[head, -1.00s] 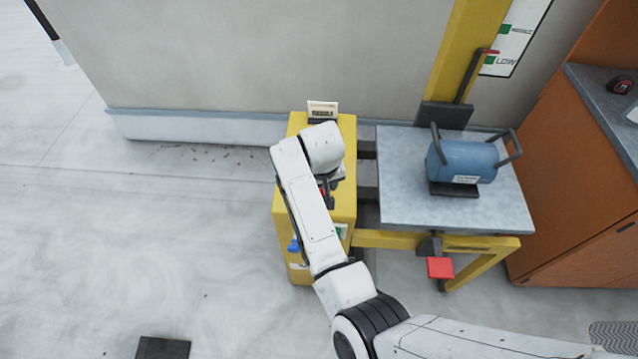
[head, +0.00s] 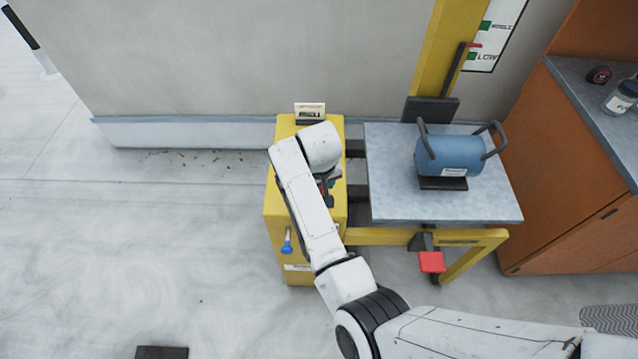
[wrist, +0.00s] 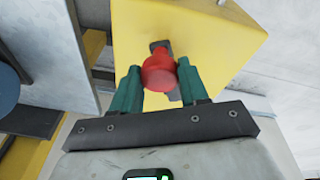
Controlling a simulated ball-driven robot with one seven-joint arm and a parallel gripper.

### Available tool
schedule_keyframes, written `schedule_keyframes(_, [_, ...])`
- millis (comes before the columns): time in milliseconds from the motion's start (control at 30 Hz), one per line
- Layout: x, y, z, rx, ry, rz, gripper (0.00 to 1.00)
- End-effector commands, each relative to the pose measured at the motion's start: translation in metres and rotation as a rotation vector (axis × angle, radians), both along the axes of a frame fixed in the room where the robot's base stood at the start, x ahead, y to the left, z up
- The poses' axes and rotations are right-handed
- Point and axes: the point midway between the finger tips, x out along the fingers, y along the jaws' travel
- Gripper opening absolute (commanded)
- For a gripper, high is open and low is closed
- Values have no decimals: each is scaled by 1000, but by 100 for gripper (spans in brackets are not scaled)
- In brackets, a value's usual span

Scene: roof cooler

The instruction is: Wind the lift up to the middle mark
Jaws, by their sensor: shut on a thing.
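My gripper (wrist: 160,78) has its two green fingers closed on either side of a red knob (wrist: 160,72), which sits on a dark crank arm against a yellow box (wrist: 205,30). In the head view my arm hides most of the crank on the yellow box (head: 272,215). The grey lift platform (head: 390,195) is right of the box and carries a blue drum (head: 450,155) with dark handles. On the yellow post, the red pointer (head: 474,45) stands between the LOW mark (head: 481,57) and the middle mark (head: 498,27), nearer LOW.
A red pedal (head: 431,262) sits below the platform front. A blue-tipped lever (head: 286,246) is on the box front. An orange cabinet (head: 555,190) with a grey top stands close on the right. The floor (head: 130,260) on the left is largely clear.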

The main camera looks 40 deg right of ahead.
Motion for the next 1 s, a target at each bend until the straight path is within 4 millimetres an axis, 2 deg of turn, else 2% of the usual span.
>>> schedule_keyframes(33, [-5,-9,-3,-7,11,-13,8])
schedule_keyframes(300, [-6,-24,-2,-6,11,-14,8])
schedule_keyframes(767, [-6,-28,-3,-6,9,-13,8])
schedule_keyframes(1000, [-4,-40,-3,-5,7,-14,8])
